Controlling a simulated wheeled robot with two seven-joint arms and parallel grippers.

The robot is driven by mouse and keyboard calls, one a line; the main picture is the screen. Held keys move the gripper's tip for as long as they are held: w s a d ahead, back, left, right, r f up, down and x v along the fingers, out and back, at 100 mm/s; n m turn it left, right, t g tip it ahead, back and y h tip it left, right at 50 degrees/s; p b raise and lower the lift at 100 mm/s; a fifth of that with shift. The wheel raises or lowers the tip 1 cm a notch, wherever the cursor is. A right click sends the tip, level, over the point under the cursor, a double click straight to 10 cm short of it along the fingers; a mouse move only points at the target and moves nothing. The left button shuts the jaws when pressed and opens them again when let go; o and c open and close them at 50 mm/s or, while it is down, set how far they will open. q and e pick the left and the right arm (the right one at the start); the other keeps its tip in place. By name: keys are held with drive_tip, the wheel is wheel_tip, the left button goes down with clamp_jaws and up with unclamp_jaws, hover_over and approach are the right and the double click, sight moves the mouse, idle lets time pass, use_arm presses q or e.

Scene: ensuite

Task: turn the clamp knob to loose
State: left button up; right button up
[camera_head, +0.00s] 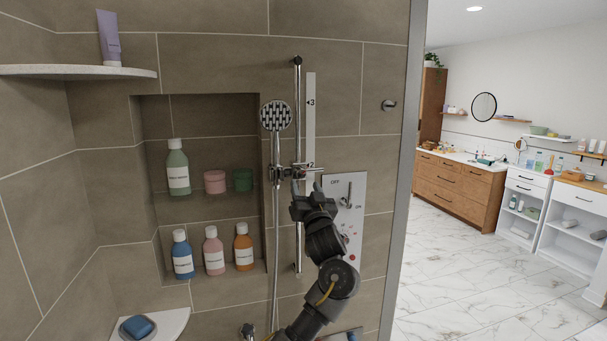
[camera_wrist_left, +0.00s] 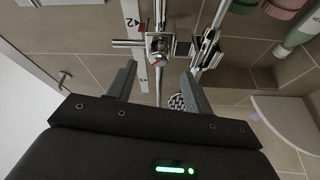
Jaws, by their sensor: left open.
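The clamp knob (camera_wrist_left: 158,45) is a small metal knob on the slider clamp of the chrome shower rail (camera_head: 298,90). In the wrist view it faces me, just past the fingertips, near the number 2 on the white scale strip (camera_head: 310,110). In the head view the clamp (camera_head: 303,168) is partly behind my gripper. My left gripper (camera_head: 307,186) is open; its two fingers also show in the wrist view (camera_wrist_left: 159,71), apart and empty, pointing at the knob. Contact with the knob cannot be seen. The hand shower (camera_head: 276,115) hangs beside the rail. My right gripper is not in view.
A control panel (camera_head: 352,190) with an OFF/ON lever is right of the rail. A niche (camera_head: 215,112) with several bottles and jars is on the left. The shower hose (camera_head: 275,250) hangs close by. A corner shelf (camera_head: 80,71) holds a tube (camera_head: 109,38).

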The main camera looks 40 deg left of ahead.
sight(302, 176)
use_arm(q)
drive_tip(key=shift+p+x, duration=0.7)
drive_tip(key=shift+x, duration=1.5)
drive_tip(key=shift+d, duration=0.1)
drive_tip(key=c, duration=1)
